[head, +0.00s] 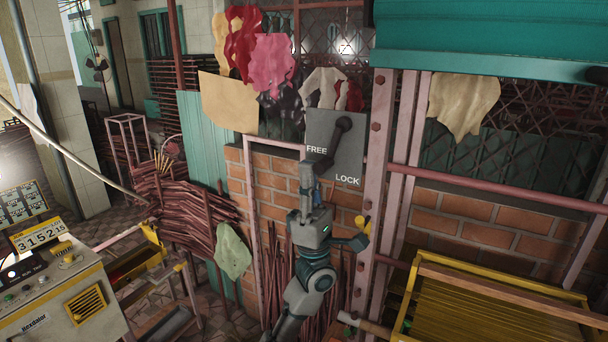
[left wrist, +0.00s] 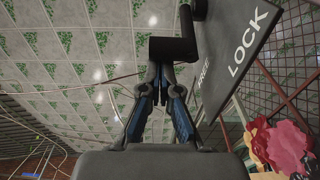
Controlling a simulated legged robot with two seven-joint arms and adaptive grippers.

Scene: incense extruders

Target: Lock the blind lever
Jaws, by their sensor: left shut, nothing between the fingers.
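The blind lever (head: 329,147) is a black crank on a grey panel (head: 348,156) marked FREE and LOCK. It slants from a round hub at upper right down to its lower left end, close beside and below the word FREE. My left gripper (head: 309,168) points up under that lower end, shut and empty. In the left wrist view, the closed fingertips (left wrist: 158,68) are right at the black handle of the lever (left wrist: 172,48), with the panel (left wrist: 235,65) at upper right. Whether they touch it, I cannot tell. My right gripper is not in view.
A pink metal post (head: 386,160) stands right of the panel, with a brick wall (head: 275,178) below. A yellow tray (head: 530,268) is at lower right, a control machine (head: 60,285) at lower left. Coloured cloths (head: 270,62) hang above the panel. Red sticks (head: 185,195) are stacked left.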

